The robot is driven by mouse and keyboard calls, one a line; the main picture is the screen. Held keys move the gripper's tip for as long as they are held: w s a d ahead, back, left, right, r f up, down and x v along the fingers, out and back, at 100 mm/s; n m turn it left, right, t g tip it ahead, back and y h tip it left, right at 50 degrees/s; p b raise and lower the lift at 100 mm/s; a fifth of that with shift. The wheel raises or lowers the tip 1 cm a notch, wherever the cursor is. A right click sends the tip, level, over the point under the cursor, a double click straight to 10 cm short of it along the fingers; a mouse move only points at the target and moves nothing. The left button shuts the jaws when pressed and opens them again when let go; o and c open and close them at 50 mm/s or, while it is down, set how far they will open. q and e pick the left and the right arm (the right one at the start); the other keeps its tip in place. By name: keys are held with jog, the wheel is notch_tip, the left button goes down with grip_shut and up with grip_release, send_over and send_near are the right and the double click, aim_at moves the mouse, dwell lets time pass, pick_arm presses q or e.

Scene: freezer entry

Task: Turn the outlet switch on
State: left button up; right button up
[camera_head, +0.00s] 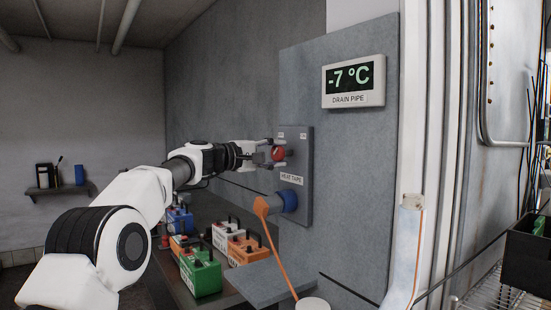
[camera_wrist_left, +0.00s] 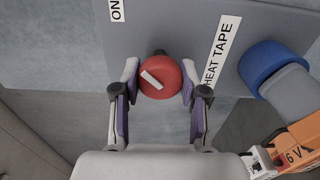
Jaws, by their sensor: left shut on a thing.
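The outlet switch is a round red knob (camera_head: 278,153) with a white pointer line, on a grey outlet plate (camera_head: 303,208). My left gripper (camera_head: 276,151) is at the knob. In the left wrist view, the gripper (camera_wrist_left: 160,78) has one finger on each side of the red knob (camera_wrist_left: 172,83), shut on it. The white line lies at a slant in that view. An "ON" label (camera_wrist_left: 116,10) shows at the upper left there. A "HEAT TAPE" label (camera_head: 291,178) sits below the knob in the head view. My right gripper is not in view.
A display (camera_head: 353,80) reads -7 °C. Several coloured battery boxes (camera_head: 201,274) stand on a low bench below my left arm.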

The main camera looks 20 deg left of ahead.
pick_arm(q)
jog(key=shift+r, duration=0.2)
dwell(0.3)
jog(key=o, duration=0.9)
jog(key=shift+o, duration=1.3)
jog(key=shift+w+d+f, duration=0.1)
jog(key=shift+w+f, duration=0.05)
jog(key=shift+s+a, duration=0.4)
jog(key=shift+a, duration=0.05)
jog(key=v, duration=1.1)
